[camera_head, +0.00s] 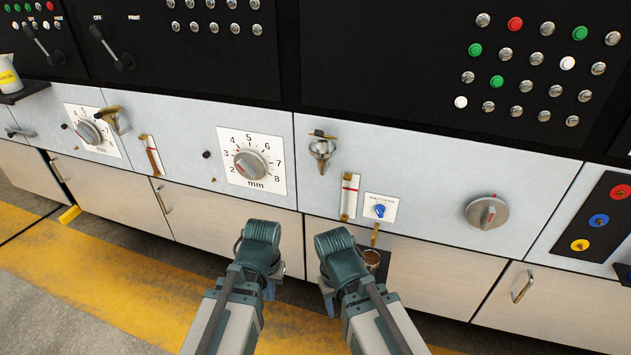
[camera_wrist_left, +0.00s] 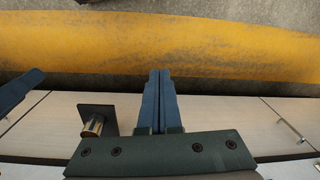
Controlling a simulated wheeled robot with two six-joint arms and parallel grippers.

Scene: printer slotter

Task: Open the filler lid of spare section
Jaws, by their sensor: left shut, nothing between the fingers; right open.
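A metal filler cup (camera_head: 322,150) sticks out of the grey panel near the middle of the head view. A small brass lid (camera_head: 322,134) lies across its top and looks closed. A second filler (camera_head: 116,122), brass coloured, sits on the panel further left; its lid state is unclear. I cannot tell by label which section is the spare one. My left gripper (camera_head: 270,291) is below and left of the middle filler, pointing down. Its fingers are together and empty in the left wrist view (camera_wrist_left: 160,100). My right gripper (camera_head: 328,300) is open, below the panel, touching nothing visible.
A copper cup (camera_head: 371,259) stands on a small black shelf (camera_head: 391,272) beside my right gripper, under a tap with a blue knob (camera_head: 380,210). Sight gauges (camera_head: 349,196) and dials (camera_head: 250,164) line the panel. Cabinet doors (camera_head: 215,207) lie below.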

